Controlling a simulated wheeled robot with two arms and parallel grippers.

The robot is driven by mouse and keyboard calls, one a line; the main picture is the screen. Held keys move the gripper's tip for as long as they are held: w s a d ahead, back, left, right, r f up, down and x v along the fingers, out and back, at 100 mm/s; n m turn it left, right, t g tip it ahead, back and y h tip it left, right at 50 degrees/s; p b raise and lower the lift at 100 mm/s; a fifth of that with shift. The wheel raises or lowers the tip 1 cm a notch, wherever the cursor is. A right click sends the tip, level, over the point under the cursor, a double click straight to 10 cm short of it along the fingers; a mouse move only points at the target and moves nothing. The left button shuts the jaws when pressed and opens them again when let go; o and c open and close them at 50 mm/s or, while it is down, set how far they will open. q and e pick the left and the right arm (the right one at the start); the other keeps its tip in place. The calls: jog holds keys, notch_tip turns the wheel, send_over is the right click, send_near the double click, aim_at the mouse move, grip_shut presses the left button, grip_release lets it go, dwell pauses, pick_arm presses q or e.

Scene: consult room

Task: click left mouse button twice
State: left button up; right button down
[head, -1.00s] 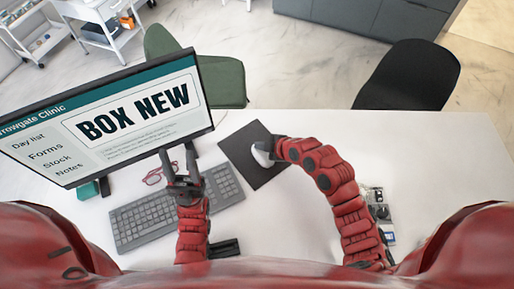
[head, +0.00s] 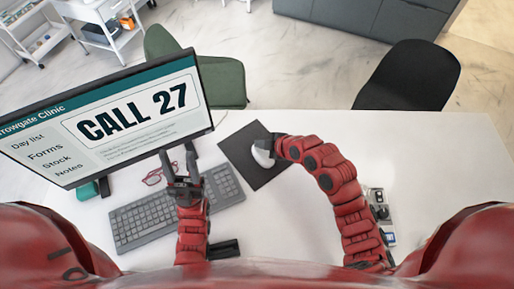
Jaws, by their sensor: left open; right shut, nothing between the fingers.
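The white mouse (head: 262,158) sits on a dark mouse pad (head: 240,148) right of the keyboard, partly hidden by my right gripper. My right gripper (head: 268,149) is shut, with its tip over or against the mouse; I cannot tell whether it touches a button. My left gripper (head: 178,168) is open and empty above the keyboard, in front of the monitor. The monitor (head: 120,118) shows "CALL 27" in large letters, with a side list of Day list, Forms, Stock and Notes.
The grey keyboard (head: 150,219) lies under my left arm. Red glasses (head: 158,175) lie beside the monitor stand. Small items (head: 378,205) sit beside my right forearm. A green chair (head: 222,80) and a black chair (head: 410,77) stand beyond the white desk (head: 440,160), clear at right.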

aim_at(260, 150)
jog(key=shift+r+p, duration=0.8)
jog(key=shift+r, duration=1.7)
dwell(0.8)
